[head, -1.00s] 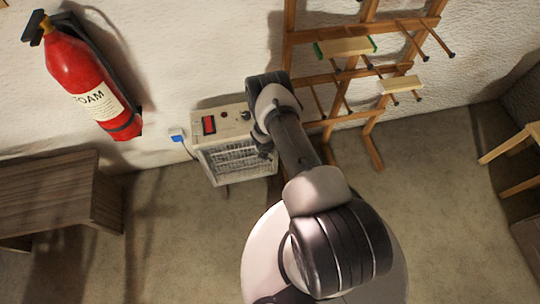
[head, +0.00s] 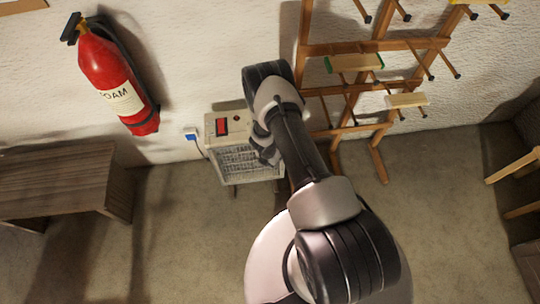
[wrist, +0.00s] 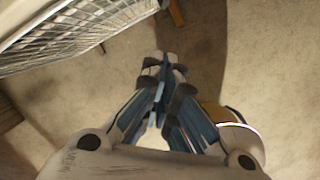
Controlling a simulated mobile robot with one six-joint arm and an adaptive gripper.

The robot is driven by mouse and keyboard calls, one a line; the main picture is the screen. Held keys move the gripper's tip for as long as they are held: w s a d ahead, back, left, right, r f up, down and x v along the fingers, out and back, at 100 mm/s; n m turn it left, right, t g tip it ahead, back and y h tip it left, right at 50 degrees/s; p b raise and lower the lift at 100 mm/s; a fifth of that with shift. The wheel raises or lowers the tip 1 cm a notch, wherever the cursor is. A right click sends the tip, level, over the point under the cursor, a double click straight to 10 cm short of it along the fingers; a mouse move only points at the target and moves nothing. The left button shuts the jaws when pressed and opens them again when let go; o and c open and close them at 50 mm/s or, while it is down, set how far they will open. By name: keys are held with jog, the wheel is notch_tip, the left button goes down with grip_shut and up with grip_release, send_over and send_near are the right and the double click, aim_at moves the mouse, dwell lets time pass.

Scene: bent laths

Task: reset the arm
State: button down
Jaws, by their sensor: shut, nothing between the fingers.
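My gripper (wrist: 163,68) shows in the wrist view, pointing down over the carpet with its fingertips together and nothing between them. In the head view my arm reaches up the middle of the picture and bends near the heater; the gripper itself is mostly hidden behind the arm there. A wooden rack (head: 312,95) with pegs stands against the wall to the right of my arm. Two pale laths rest on its pegs: one with green ends (head: 354,63) and a plain one (head: 407,101). A yellowish piece (head: 478,2) is cut off at the top edge.
A heater (head: 240,165) with a wire grille stands close by my arm; its grille (wrist: 75,38) fills the wrist view's upper left. A red fire extinguisher (head: 110,80) hangs on the wall. A wooden bench (head: 65,185) is at left, a wooden chair (head: 512,166) at right. Carpet between is clear.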

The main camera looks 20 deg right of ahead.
jog(key=shift+s+r, duration=0.1)
jog(key=shift+r, duration=0.05)
jog(key=w+d+r+m+t+h, duration=0.1)
jog(key=w+d+r+m, duration=0.15)
jog(key=r, duration=0.85)
jog(key=w+d+r+m+h, duration=0.1)
jog(key=w+r+m, duration=0.25)
jog(key=r, duration=0.75)
jog(key=w+d+r+m+t+h, duration=0.1)
jog(key=w+r+m, duration=0.2)
jog(key=r, duration=0.8)
jog(key=s+a+r+m, duration=0.1)
jog(key=s+r+m, duration=0.25)
jog(key=r, duration=0.55)
jog(key=s+r+m, duration=0.3)
jog(key=s+r, duration=0.2)
jog(key=r, duration=0.3)
jog(key=s+a+r+m+y, duration=0.1)
jog(key=s+a+r+m, duration=0.2)
jog(key=s, duration=0.5)
jog(key=s+a+r+m+y, duration=0.2)
jog(key=s+a+r+m, duration=0.1)
jog(key=s+a, duration=0.3)
jog(key=s+a+r+m+t+y, duration=0.1)
jog(key=s+a, duration=0.4)
jog(key=s, duration=0.5)
notch_tip(320, 180, up, 2)
jog(key=shift+r+m+y, duration=0.25)
jog(key=shift+m+y, duration=0.45)
jog(key=shift+m, duration=0.35)
